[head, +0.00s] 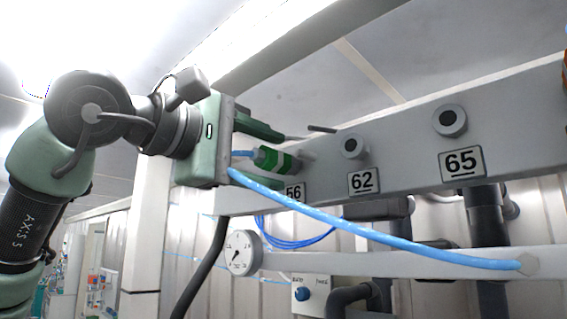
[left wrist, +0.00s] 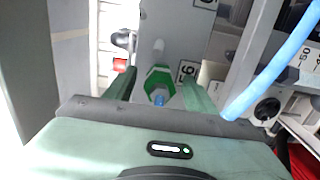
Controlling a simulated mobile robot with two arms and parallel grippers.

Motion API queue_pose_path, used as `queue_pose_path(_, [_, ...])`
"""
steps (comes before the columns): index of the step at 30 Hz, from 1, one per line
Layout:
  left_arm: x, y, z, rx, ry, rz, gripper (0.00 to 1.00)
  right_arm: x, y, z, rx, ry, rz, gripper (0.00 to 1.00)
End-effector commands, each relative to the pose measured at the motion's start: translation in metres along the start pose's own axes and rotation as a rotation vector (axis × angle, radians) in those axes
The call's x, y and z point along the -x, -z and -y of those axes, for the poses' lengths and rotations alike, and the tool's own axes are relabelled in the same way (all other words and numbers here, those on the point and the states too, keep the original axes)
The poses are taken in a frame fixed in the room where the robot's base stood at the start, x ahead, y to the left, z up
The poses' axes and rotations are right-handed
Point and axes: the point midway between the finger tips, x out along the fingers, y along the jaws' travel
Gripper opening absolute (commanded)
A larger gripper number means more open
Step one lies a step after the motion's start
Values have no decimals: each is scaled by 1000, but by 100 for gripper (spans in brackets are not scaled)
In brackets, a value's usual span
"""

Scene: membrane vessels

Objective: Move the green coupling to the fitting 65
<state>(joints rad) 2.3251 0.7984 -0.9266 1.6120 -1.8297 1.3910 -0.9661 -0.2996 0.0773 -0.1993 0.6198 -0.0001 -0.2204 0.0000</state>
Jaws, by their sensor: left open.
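The green coupling (head: 277,160) sits on the panel fitting above the label 56, with a blue hose at its rear. My left gripper (head: 268,157) is open around it, fingers apart on either side. In the left wrist view the coupling (left wrist: 158,80) lies between the two green fingers, with visible gaps and a pale stub beyond it. The fitting 65 (head: 450,121) is a bare grey round port above its label (head: 462,163), farther right on the panel. My right gripper is not in view.
The fitting 62 (head: 353,147) is bare, between 56 and 65. The blue hose (head: 380,237) sags across below the panel to a lower rail (head: 440,263). A gauge (head: 243,252) and dark pipes (head: 487,215) are below. An orange part (head: 564,75) shows at the right edge.

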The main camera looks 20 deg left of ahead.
Motion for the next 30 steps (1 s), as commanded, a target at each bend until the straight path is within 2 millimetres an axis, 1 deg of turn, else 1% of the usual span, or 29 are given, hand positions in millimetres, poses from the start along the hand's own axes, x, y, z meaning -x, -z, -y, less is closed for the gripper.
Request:
queue_pose_path(12, [0,0,0,0,-1,0,55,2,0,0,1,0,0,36])
queue_pose_path(13, [0,0,0,0,-1,0,53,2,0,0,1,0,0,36])
queue_pose_path(14, [0,0,0,0,-1,0,44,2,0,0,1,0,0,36])
queue_pose_path(15, [0,0,0,0,-1,0,33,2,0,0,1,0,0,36])
queue_pose_path(17, [0,0,0,0,-1,0,16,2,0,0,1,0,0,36])
queue_pose_path(18, [0,0,0,0,-1,0,5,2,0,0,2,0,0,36])
queue_pose_path(19, [0,0,0,0,-1,0,0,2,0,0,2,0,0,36])
queue_pose_path(26, [1,0,-1,0,-2,0,0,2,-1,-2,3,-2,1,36])
queue_pose_path(30, [7,0,-1,0,-3,0,0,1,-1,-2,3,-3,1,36])
